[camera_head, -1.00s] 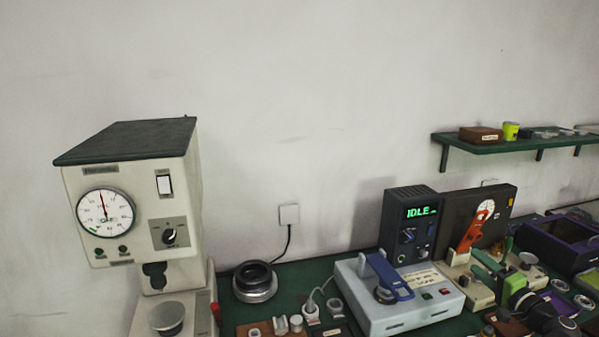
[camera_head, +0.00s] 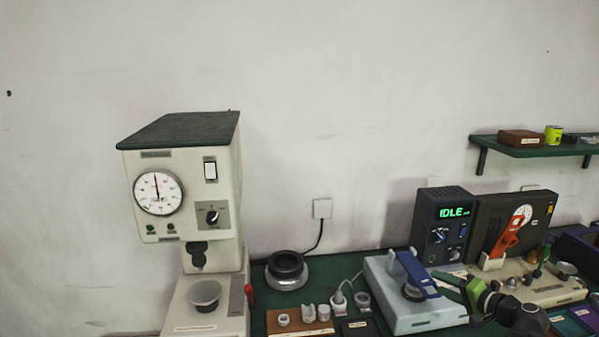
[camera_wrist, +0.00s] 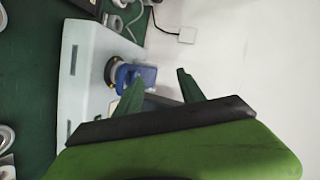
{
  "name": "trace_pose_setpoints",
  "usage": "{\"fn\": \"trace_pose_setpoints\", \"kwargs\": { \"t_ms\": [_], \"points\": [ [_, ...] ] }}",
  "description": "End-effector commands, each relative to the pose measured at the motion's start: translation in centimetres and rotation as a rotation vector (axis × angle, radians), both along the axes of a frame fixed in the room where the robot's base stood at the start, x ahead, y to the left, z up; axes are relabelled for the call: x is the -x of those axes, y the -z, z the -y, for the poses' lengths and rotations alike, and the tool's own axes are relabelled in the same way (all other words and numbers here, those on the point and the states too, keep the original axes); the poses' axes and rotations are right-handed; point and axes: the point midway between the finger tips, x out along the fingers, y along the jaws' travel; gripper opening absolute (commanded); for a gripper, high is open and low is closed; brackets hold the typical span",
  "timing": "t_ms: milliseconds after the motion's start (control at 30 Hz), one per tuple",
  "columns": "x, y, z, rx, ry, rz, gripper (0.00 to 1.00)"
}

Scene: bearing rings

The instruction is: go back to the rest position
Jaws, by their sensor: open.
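My gripper (camera_head: 460,298) shows at the lower right of the head view, with green fingers and a dark wrist behind them. It is beside the right end of the pale blue box with the blue lever (camera_head: 412,276). In the wrist view my gripper (camera_wrist: 158,92) has its two green fingers spread apart, with nothing held between them. The pale box (camera_wrist: 88,75) and its blue lever (camera_wrist: 136,76) lie beyond the fingers there. How far the fingers are from the box is hard to tell.
A cream press with a dial (camera_head: 184,190) stands left. A dark ring (camera_head: 287,270) and a brown tray of small parts (camera_head: 300,326) lie between it and the box. An IDLE display unit (camera_head: 440,228) and red-handled device (camera_head: 506,240) stand behind my gripper. A green shelf (camera_head: 535,150) hangs above.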

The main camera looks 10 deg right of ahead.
Motion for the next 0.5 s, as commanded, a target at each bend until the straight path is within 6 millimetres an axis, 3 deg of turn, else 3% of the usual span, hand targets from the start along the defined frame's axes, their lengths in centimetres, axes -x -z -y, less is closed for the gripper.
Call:
{"fn": "trace_pose_setpoints", "kwargs": {
  "t_ms": [167, 233, 300, 400, 500],
  "points": [
    [-4.2, 5.3, -11.2, 0.106, -0.233, -0.219, 0.46],
    [-5.1, 8.0, -16.9, 0.181, -0.349, -0.339, 0.46],
    [-5.2, 10.6, -22.3, 0.276, -0.461, -0.461, 0.46],
    [-4.5, 13.5, -28.4, 0.426, -0.592, -0.614, 0.46],
    [-3.5, 15.3, -32.8, 0.574, -0.682, -0.734, 0.46]
  ]
}}
